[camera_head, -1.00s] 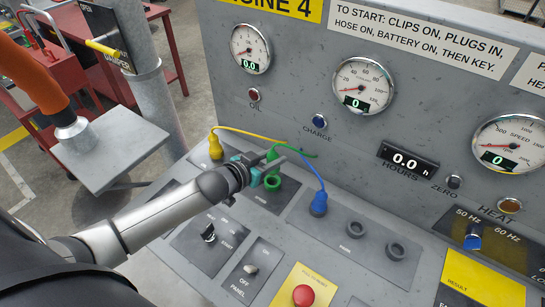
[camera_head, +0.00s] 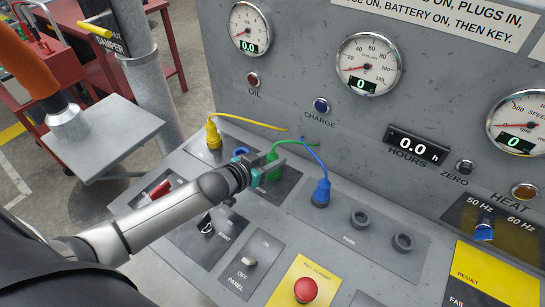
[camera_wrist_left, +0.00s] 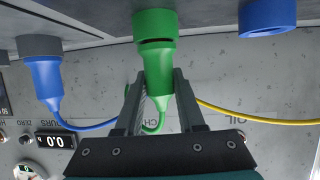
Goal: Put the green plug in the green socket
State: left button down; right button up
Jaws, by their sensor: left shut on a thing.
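My left gripper (camera_head: 264,168) is shut on the green plug (camera_head: 272,158), whose green cord runs up toward the back panel. In the left wrist view the green plug (camera_wrist_left: 157,75) is between the two fingers. It points at the green socket (camera_wrist_left: 154,22) and is lined up with it. A thin dark line shows between plug and socket ring; I cannot tell whether the tip is inside. In the head view the gripper partly hides the green socket. My right gripper is not in view.
A yellow plug (camera_head: 213,136) stands to the left and a blue plug (camera_head: 321,192) to the right. An empty blue socket (camera_head: 240,152) is close to the gripper. Two dark sockets (camera_head: 360,218) and a red button (camera_head: 304,290) are farther right. Gauges line the upright panel.

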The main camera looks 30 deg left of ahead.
pick_arm(q)
jog(key=shift+c, duration=2.2)
grip_release()
jog(key=shift+s, duration=0.1)
jog(key=p+v, duration=0.2)
jog(key=v, duration=1.3)
jog(key=shift+s, duration=0.1)
